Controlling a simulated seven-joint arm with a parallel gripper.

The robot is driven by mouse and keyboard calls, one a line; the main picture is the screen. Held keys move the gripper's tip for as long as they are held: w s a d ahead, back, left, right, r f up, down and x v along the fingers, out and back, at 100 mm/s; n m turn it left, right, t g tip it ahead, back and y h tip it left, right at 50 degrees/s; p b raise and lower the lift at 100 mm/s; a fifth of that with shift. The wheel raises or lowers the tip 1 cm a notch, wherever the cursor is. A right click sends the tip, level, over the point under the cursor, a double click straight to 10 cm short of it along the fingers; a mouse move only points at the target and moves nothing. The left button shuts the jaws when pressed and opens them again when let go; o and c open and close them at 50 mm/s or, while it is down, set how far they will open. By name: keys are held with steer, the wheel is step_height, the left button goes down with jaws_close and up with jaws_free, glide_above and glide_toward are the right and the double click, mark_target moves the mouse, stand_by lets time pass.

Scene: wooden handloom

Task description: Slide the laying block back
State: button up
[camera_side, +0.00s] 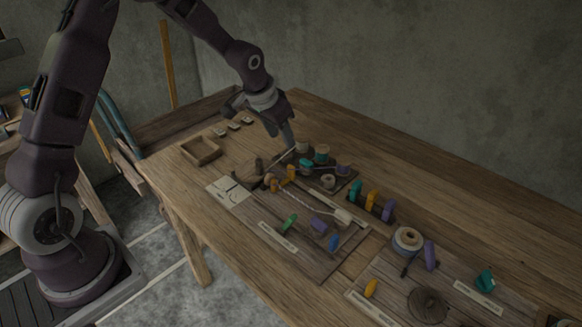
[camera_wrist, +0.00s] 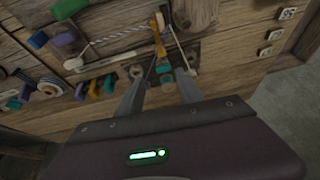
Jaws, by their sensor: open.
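My gripper (camera_side: 289,142) points down over the far side of the work board (camera_side: 308,262), near a group of spools and small pieces. In the wrist view its two fingers (camera_wrist: 161,80) are apart, with small yellow and blue-green pieces beyond the gap; nothing is seen held. A pale twisted cord (camera_side: 315,206) runs along the board to a whitish end piece (camera_side: 343,217). The cord also shows in the wrist view (camera_wrist: 118,32). Orange-yellow pieces (camera_side: 290,173) stand near its other end. I cannot tell for sure which piece is the laying block.
A teal spool (camera_side: 321,155) stands close to my gripper. A rack of coloured pieces (camera_side: 371,208) is to the right. An open wooden tray (camera_side: 201,150) lies at the left. A tape roll (camera_side: 407,239) is at the right front. The table's back right is clear.

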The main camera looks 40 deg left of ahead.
mark_target(291, 166)
steer(key=shift+h, duration=0.3)
steer(key=x, duration=0.5)
steer(key=a+x, duration=0.1)
steer(key=x, duration=0.9)
steer(key=shift+s+a+f, duration=0.2)
steer(key=shift+f, duration=0.25)
jaws_close()
